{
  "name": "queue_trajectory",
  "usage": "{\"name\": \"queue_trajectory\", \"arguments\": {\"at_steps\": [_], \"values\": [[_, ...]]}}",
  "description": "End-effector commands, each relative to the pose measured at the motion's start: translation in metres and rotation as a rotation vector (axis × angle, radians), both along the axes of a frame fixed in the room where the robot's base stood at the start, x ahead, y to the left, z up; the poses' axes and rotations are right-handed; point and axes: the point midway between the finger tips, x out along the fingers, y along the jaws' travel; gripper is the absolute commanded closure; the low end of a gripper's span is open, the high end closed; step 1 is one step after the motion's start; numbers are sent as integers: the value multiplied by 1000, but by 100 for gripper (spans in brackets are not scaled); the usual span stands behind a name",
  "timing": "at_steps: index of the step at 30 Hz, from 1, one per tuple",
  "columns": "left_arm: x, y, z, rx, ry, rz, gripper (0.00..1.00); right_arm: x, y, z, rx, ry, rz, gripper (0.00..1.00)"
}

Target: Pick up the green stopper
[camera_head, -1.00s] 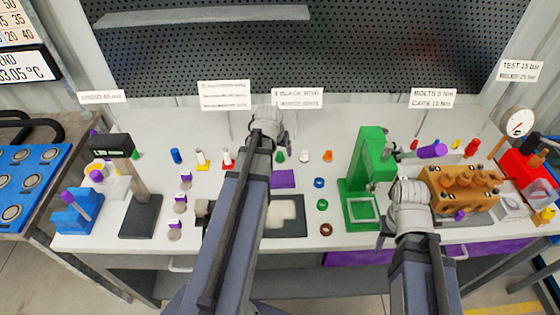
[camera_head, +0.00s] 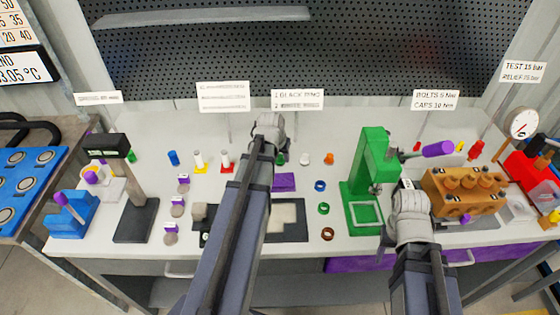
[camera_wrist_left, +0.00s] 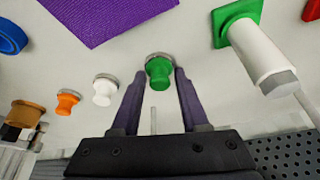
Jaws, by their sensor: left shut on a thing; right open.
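The green stopper (camera_wrist_left: 160,70) has a grey metal rim and stands between the two fingers of my left gripper (camera_wrist_left: 160,80) in the left wrist view. The fingers are shut on its sides. In the head view the green stopper (camera_head: 281,159) shows just right of my left wrist; the left gripper (camera_head: 268,128) is seen from behind and its fingertips are hidden. My right gripper (camera_head: 408,190) is open beside the green press, its fingers mostly hidden by the wrist.
White (camera_wrist_left: 104,88) and orange (camera_wrist_left: 68,100) stoppers stand in a row beside the green one. A white cylinder on a green base (camera_wrist_left: 258,55) is on the other side. A purple mat (camera_wrist_left: 105,15) lies close. The green press (camera_head: 372,165) and brass pump block (camera_head: 460,190) stand right.

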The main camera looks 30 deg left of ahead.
Motion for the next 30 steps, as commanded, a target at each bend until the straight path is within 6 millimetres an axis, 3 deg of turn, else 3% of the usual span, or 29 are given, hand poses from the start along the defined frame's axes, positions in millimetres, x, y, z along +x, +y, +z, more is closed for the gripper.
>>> {"name": "queue_trajectory", "arguments": {"at_steps": [7,18,29,30], "values": [[0,0,0,0,0,0,100,0,0,0,0,0,0,50],[0,0,2,0,0,0,100,0,0,2,0,0,0,50],[4,-9,46,0,0,-3,100,0,0,46,0,0,0,50],[-8,-14,36,1,0,-4,100,0,0,36,0,0,0,50]]}}
